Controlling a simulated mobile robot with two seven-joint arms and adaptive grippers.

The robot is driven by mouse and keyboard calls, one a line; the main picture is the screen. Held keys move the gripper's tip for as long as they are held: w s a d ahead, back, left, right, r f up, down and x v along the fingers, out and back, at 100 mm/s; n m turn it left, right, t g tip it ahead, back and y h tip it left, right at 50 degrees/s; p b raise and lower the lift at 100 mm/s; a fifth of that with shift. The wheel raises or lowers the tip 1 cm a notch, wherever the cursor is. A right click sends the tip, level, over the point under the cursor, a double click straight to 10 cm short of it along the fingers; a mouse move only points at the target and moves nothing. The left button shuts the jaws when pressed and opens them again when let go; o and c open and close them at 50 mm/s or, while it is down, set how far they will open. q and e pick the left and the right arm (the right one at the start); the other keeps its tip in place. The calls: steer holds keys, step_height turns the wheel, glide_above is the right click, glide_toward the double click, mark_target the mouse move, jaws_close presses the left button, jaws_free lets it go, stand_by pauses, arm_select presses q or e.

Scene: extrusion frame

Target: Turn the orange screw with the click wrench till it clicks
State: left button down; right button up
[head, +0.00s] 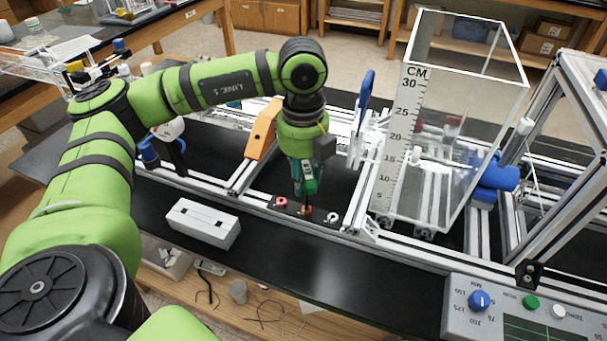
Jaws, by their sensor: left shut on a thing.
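My left gripper (304,180) points straight down above the small black plate (321,215) on the extrusion frame. It is shut on the click wrench (310,187), whose green body shows between and below the fingers. The wrench stands about upright, and its dark lower end reaches down to the orange screw (307,211). The screw is mostly covered by the wrench tip, and I cannot tell whether the tip is seated on it. A red ring-shaped screw (281,202) is to its left and a white one (333,217) to its right. My right gripper is not in view.
A clear tank (440,130) with a CM scale stands close on the right. An orange bracket (263,130) and a blue-handled tool (365,92) stand behind. A white box (203,223) lies at left front. A control panel (530,308) is at lower right.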

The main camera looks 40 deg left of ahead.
arm_select(q)
steer(key=shift+m, duration=0.4)
steer(key=shift+f, duration=0.1)
steer(key=shift+m+b, duration=0.4)
steer(key=shift+b, duration=0.05)
steer(key=shift+m, duration=0.3)
steer(key=shift+m+b, duration=0.55)
steer(key=shift+m, duration=0.25)
steer(key=shift+f, duration=0.1)
